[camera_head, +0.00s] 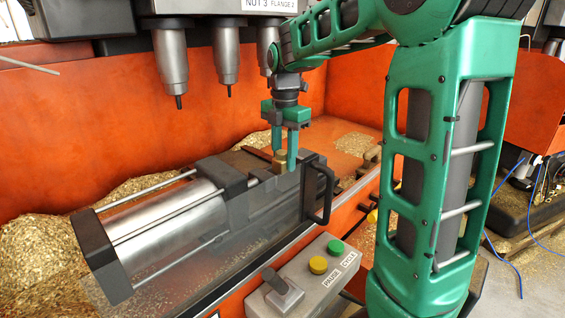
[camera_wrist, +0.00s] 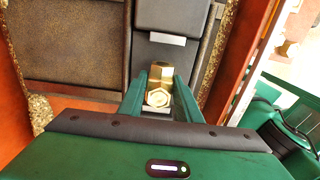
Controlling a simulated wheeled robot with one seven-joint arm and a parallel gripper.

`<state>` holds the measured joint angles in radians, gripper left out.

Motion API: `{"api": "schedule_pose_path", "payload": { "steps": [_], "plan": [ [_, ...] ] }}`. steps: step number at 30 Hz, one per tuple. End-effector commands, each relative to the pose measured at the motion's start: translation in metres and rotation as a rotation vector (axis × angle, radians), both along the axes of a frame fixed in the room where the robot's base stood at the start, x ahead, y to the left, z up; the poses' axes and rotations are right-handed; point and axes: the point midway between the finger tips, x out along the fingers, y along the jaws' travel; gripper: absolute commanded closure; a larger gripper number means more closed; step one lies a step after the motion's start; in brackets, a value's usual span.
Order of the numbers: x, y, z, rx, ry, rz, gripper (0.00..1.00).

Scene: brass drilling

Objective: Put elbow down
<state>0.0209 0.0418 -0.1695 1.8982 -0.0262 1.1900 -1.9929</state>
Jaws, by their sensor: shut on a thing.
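The brass elbow (camera_wrist: 159,86) is between the two green fingers of my gripper (camera_wrist: 159,98) in the wrist view. A hexagonal end of it faces the camera. In the head view my gripper (camera_head: 284,163) points down over the fixture (camera_head: 262,196), at its end near the black handle. The elbow (camera_head: 279,160) shows there as a small brass piece, partly covered by a finger. My gripper is shut on it. I cannot tell whether the elbow touches the fixture.
A silver cylinder (camera_head: 165,224) with tie rods lies left of the fixture. A black handle (camera_head: 321,190) stands close on the right. Spindles (camera_head: 226,55) hang above. A control box (camera_head: 305,277) with yellow and green buttons is in front. Brass chips (camera_head: 40,245) are heaped around.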

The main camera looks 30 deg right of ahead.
Motion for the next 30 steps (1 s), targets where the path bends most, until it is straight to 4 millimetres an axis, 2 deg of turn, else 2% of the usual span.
{"api": "schedule_pose_path", "payload": {
  "steps": [3,14,15,16,26,30],
  "plan": [
    [0.000,0.000,-0.012,0.000,-0.001,-0.001,1.00],
    [0.000,-0.001,-0.015,0.000,-0.001,-0.002,1.00],
    [0.000,-0.001,-0.015,0.000,0.000,-0.002,0.59],
    [0.000,-0.001,-0.015,0.000,0.000,-0.002,0.52],
    [0.000,-0.001,-0.014,0.000,-0.001,-0.002,0.50],
    [0.000,-0.001,-0.003,0.000,-0.002,-0.002,0.50]
  ]
}}
